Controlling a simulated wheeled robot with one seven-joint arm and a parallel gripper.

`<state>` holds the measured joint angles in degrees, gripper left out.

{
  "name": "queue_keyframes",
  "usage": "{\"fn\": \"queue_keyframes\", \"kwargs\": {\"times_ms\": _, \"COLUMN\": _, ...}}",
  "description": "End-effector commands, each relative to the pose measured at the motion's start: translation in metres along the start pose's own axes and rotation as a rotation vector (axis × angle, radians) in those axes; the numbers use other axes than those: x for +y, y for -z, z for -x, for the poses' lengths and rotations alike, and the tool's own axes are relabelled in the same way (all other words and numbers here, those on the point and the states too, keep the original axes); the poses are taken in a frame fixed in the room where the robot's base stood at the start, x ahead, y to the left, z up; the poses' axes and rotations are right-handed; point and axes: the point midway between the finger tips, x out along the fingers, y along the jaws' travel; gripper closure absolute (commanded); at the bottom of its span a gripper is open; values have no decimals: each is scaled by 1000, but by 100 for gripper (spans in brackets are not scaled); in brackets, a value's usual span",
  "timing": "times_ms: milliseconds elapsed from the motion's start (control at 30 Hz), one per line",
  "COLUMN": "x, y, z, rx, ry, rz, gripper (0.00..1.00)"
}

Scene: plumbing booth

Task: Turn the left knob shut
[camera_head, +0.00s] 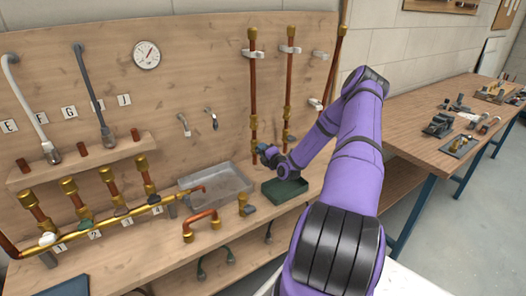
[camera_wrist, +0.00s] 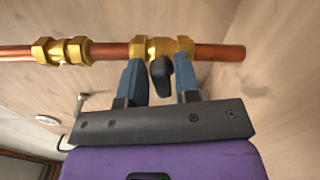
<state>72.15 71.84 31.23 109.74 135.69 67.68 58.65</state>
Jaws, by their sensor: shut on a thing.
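The left copper pipe (camera_head: 253,85) runs upright on the wooden board, with a brass valve low on it. In the wrist view the brass valve (camera_wrist: 155,46) lies across the top of the picture, with its dark knob (camera_wrist: 161,75) pointing toward my palm. My gripper (camera_head: 263,150) is at this valve in the head view and hides most of the knob there. In the wrist view my gripper (camera_wrist: 160,62) has one blue-grey finger on each side of the knob, shut on it. The right copper pipe (camera_head: 289,85) stands beside it, with a dark knob (camera_head: 290,138) of its own.
A grey metal tray (camera_head: 232,187) and a dark green bin (camera_head: 287,192) sit on the bench below. A U-shaped copper pipe (camera_head: 200,226) stands in front. A brass manifold (camera_head: 100,228) with several valves is at left. Another workbench (camera_head: 430,150) stands at right.

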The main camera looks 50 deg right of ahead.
Motion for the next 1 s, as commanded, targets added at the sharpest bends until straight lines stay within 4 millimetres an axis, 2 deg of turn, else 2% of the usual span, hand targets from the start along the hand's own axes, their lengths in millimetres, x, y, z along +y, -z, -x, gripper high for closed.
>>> {"fn": "queue_keyframes", "kwargs": {"times_ms": 400, "x": -3, "y": 1, "z": 1, "rx": 0, "ry": 2, "rz": -192, "gripper": 94}}
{"fn": "queue_keyframes", "kwargs": {"times_ms": 967, "x": -4, "y": 1, "z": 1, "rx": 1, "ry": 4, "rz": -218, "gripper": 94}}
{"fn": "queue_keyframes", "kwargs": {"times_ms": 1000, "x": -4, "y": 1, "z": 1, "rx": 1, "ry": 3, "rz": -218, "gripper": 64}}
